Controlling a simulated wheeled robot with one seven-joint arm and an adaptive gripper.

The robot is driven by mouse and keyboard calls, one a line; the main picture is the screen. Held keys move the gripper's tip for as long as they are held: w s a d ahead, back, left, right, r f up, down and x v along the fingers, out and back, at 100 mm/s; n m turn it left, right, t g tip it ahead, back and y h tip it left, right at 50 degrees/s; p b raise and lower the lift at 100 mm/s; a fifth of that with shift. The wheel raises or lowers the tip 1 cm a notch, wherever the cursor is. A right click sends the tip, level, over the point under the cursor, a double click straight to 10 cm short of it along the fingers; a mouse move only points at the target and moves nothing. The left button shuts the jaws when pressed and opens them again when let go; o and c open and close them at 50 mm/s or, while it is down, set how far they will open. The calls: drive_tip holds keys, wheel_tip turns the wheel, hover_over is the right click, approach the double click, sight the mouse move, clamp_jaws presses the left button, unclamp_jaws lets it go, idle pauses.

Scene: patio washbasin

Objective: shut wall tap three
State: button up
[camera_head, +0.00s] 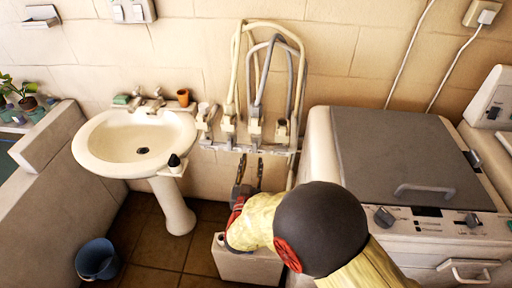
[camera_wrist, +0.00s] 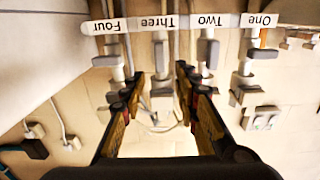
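Wall tap three (camera_wrist: 162,98) is in the middle of the upside-down wrist view, under the label "Three" on a white strip. In the head view, tap three (camera_head: 255,128) is third from the left in the row on the wall. My gripper (camera_head: 250,167) is open and empty, its fingers pointing at the wall just below the taps. In the wrist view, my gripper (camera_wrist: 159,80) has one finger on each side of tap three. I cannot tell the depth between the fingertips and the tap, or its handle's exact angle.
Tap two (camera_wrist: 208,58) and tap four (camera_wrist: 113,65) stand close on either side; tap one (camera_wrist: 248,68) is farther right in the wrist view. Hoses (camera_head: 247,65) loop above the taps. A washbasin (camera_head: 101,157) is left, a washing machine (camera_head: 410,150) right.

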sight(255, 147)
drive_tip(key=w, duration=0.2)
drive_tip(key=w+d+b, duration=0.1)
drive_tip(key=w, duration=0.2)
drive_tip(key=w+b, duration=0.1)
drive_tip(key=w, duration=0.1)
drive_tip(key=shift+w+d+r, duration=0.15)
drive_tip(key=shift+w+d, duration=0.1)
drive_tip(key=shift+w, duration=0.15)
drive_tip(key=shift+c, duration=1.3)
clamp_jaws()
